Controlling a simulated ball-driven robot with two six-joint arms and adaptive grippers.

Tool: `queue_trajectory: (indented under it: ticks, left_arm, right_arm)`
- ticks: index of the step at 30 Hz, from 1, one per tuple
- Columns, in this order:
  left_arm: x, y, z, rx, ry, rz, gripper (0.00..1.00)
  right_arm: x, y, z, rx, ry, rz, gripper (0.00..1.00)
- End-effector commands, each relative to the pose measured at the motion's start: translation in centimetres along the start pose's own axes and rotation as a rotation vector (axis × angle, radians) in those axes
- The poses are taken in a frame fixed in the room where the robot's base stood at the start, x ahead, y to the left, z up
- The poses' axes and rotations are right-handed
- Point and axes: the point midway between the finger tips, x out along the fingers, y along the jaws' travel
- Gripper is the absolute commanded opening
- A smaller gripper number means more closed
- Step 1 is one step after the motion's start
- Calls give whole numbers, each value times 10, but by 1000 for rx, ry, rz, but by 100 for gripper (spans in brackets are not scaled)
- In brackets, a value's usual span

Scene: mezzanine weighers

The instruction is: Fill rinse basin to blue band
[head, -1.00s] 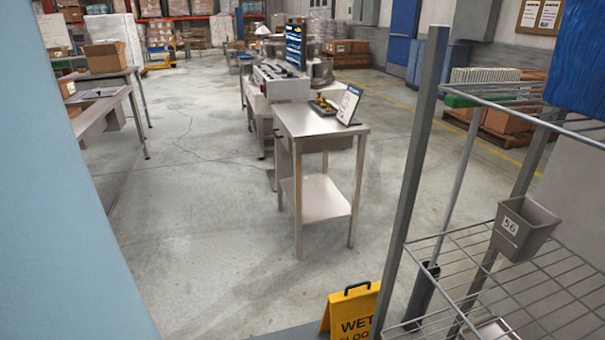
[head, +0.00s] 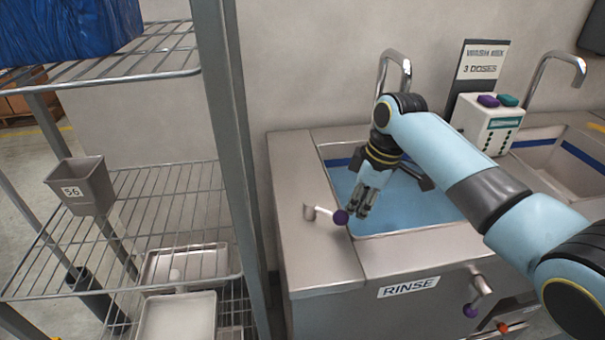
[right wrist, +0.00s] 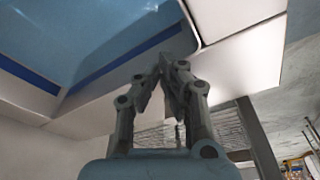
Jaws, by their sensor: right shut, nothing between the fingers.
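The rinse basin (head: 412,284) has a RINSE label on its front and holds pale blue water (head: 400,207). The blue band (head: 337,163) runs along its inner wall, and the water looks close beneath it; the exact gap is unclear. The band also shows in the right wrist view (right wrist: 130,58). A lever with a purple knob (head: 340,217) sits on the left deck. My right gripper (head: 358,212) is shut and empty, pointing down just right of the knob; I cannot tell whether they touch. A curved spout (head: 396,62) stands behind; its outlet is partly hidden by my arm.
Another purple-knobbed lever (head: 477,288) projects from the basin's front. A dispenser (head: 487,125) and a WASH MIX sign (head: 482,62) stand behind, with a second basin (head: 545,165) at right. A wire rack (head: 225,130) stands close at left, holding a bin marked 56 (head: 82,186) and trays.

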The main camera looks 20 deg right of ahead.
Motion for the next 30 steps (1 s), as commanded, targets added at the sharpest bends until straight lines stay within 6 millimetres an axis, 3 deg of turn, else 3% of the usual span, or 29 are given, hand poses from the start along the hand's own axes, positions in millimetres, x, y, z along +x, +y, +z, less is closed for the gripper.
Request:
queue_trajectory:
  ticks: [14,30]
  left_arm:
    - [-1,0,0,0,0,0,54]
    - [-23,-2,-2,0,1,0,54]
  right_arm:
    - [0,-1,-1,0,0,-1,0]
    - [7,-43,-41,-1,2,-4,0]
